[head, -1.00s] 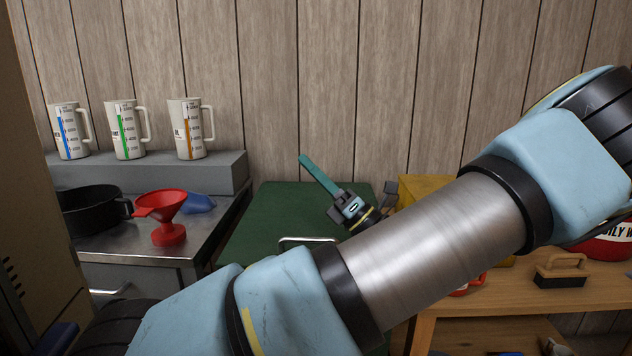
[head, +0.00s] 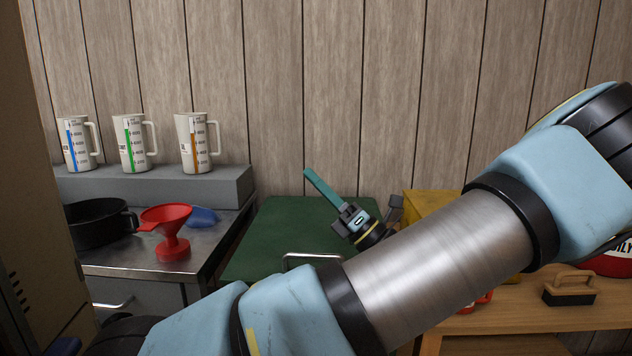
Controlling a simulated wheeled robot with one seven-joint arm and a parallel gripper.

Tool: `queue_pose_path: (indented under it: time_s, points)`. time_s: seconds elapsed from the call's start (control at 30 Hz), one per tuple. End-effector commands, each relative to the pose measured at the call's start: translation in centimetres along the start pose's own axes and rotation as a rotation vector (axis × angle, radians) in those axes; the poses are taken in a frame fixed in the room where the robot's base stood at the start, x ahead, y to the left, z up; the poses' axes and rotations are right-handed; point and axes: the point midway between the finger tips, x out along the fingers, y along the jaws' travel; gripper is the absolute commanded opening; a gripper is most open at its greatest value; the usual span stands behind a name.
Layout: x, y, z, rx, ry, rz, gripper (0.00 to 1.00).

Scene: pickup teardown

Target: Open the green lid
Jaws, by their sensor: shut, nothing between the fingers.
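The green lid (head: 286,232) lies flat and closed over a bin between the metal bench and the wooden table. A silver bar handle (head: 312,257) shows at its front edge. My gripper (head: 308,173) is above the lid's back right part, its teal fingers together and pointing up and left, with nothing between them. The handle is apart from the fingers. My arm hides the bin's front and the lid's right front.
A red funnel (head: 172,228), black pan (head: 97,222) and blue item (head: 203,216) sit on the metal bench (head: 140,258). Measuring jugs (head: 134,143) stand on a grey shelf (head: 160,184). A yellow box (head: 428,204) and brush (head: 569,287) are on the wooden table (head: 530,312).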

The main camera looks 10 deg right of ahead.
Motion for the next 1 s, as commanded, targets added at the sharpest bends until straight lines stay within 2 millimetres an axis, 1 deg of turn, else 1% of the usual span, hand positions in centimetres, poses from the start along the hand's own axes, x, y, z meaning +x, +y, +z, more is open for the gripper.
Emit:
queue_pose_path:
  time_s: [0.8,0.93,1.0]
  points:
    - [-0.1,0.0,0.0,0.0,0.0,0.0,0.0]
    - [-1.0,-0.1,0.0,-0.001,-0.002,-0.002,0.0]
    - [-2.0,-0.1,0.0,-0.001,-0.003,-0.002,0.0]
